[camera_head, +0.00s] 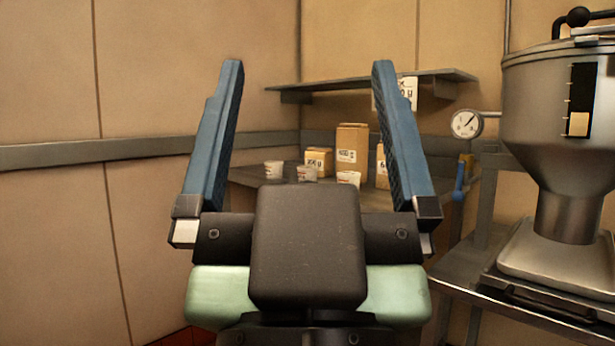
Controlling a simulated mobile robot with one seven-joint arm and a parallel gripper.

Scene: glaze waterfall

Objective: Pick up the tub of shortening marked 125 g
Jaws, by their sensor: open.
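Three small white tubs stand on the lower shelf in the corner: a left tub (273,169), a middle tub (307,173) and a right tub (348,178). Their labels are too small to read, so I cannot tell which is marked 125 g. My gripper (308,68) is open and empty in the foreground, its two blue fingers spread wide and pointing up. The tubs show between the fingers, well beyond them. My gripper's body hides part of the shelf in front.
Cardboard boxes (352,141) stand behind the tubs; one is partly behind my right finger. An upper shelf (340,83) overhangs them, with a white labelled item (407,88). A steel hopper (560,125) stands at right, near a gauge (466,123). A wall rail (90,152) runs along the left.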

